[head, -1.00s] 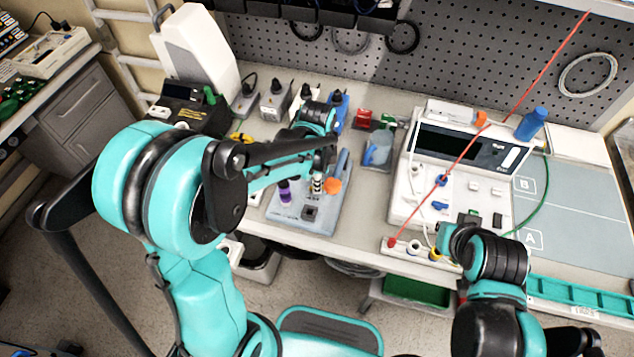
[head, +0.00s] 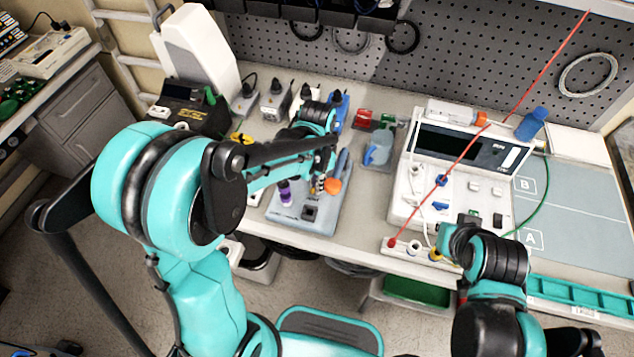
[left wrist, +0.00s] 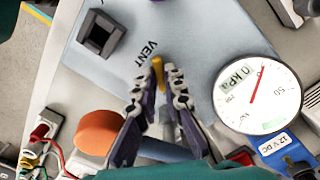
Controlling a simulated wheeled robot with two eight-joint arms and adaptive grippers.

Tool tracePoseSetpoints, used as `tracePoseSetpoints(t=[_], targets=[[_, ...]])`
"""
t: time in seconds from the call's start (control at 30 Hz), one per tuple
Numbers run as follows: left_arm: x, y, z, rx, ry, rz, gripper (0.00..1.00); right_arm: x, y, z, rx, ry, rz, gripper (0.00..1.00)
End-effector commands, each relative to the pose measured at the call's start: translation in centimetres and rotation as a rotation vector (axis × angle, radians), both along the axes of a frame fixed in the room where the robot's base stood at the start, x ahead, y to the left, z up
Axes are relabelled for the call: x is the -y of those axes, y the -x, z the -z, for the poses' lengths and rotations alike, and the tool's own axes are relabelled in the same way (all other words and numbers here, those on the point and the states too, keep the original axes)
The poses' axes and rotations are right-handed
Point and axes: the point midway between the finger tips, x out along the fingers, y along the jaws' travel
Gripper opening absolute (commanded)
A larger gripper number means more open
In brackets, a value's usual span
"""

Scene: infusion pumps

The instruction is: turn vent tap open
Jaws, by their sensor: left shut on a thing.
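The vent tap shows as a small yellow lever (left wrist: 158,68) beside the printed word VENT in the left wrist view. My left gripper (left wrist: 160,84) is shut on this lever, with its two purple-and-grey fingers close together at the tip. In the head view my left gripper (head: 319,184) is low over the pale blue-grey test panel (head: 289,212), and the arm partly hides it. The lever cannot be made out there. My right arm is at the lower right, but its gripper does not show.
An orange knob (left wrist: 100,132) and a round kPa gauge (left wrist: 258,95) flank the fingers. A black square socket (left wrist: 99,34) is on the panel. A white pump (head: 455,170) stands to the right, with a red line crossing it. A blue-grey mat (head: 575,215) is mostly clear.

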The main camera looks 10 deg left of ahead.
Motion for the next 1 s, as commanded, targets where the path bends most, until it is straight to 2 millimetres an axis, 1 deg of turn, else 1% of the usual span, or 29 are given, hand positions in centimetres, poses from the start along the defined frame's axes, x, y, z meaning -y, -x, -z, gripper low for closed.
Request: tracePoseSetpoints(t=[0.37, 0.4, 0.47, 1.0], targets=[[-0.01, -0.05, -0.03, 0.001, 0.000, -0.006, 0.00, 0.00, 0.00, -0.01, 0.000, 0.000, 0.000, 0.00], [-0.01, -0.05, -0.03, 0.001, 0.000, -0.006, 0.14, 0.00, 0.01, -0.01, 0.000, 0.000, 0.000, 0.00], [-0.01, -0.05, -0.03, 0.001, 0.000, -0.006, 0.30, 0.00, 0.01, -0.01, 0.000, 0.000, 0.000, 0.00], [0.05, 0.03, 0.00, -0.001, 0.001, 0.004, 0.30, 0.00, 0.00, 0.00, 0.000, 0.000, 0.000, 0.00]])
